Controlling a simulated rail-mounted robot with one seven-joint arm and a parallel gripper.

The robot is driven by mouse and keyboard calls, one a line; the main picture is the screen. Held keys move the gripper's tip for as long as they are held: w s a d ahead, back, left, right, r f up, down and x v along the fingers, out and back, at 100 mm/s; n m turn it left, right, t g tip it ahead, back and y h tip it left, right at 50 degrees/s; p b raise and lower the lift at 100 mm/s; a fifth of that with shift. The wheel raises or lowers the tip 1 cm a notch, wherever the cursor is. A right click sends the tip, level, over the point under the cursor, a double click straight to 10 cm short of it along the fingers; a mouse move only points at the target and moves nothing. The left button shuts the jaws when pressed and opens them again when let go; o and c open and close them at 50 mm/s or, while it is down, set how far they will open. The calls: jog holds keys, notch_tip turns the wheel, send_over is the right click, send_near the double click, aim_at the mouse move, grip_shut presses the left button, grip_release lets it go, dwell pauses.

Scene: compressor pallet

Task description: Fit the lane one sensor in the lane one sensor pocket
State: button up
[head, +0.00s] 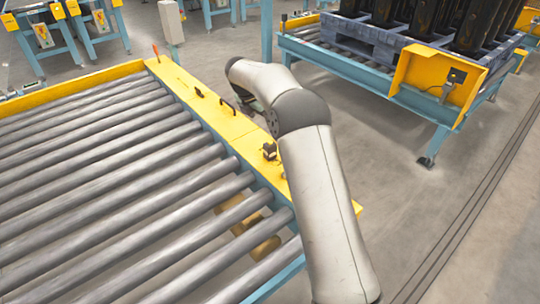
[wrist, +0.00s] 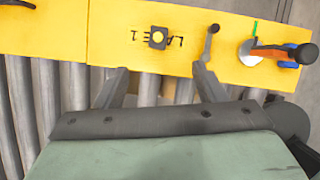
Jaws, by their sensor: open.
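My gripper (wrist: 161,80) is open and empty in the wrist view, its two dark fingers apart and pointing at the yellow rail. Just beyond the fingertips, a small black square piece with a round yellow centre (wrist: 158,38) sits on the rail beside upside-down "LANE 1" lettering. It looks like the lane one pocket, but I cannot tell surely. In the head view a small dark block-shaped device (head: 270,152) stands on the rail close to my arm. It may be a sensor; its lane is not readable. My gripper is mostly hidden behind my arm in the head view.
The yellow rail (head: 215,115) edges a roller conveyor (head: 110,165). A dark lever (wrist: 212,40) and an orange handle (wrist: 275,53) stand right of the square piece in the wrist view. A loaded pallet (head: 345,38) stands back right; open floor lies between.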

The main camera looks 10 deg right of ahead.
jog(key=b+x, duration=0.2)
jog(key=x, duration=0.9)
jog(key=shift+w+f, duration=0.1)
jog(key=shift+f, duration=0.1)
jog(key=b+x, duration=0.1)
jog(key=x, duration=0.4)
jog(key=shift+w+f, duration=0.15)
jog(key=c, duration=1.2)
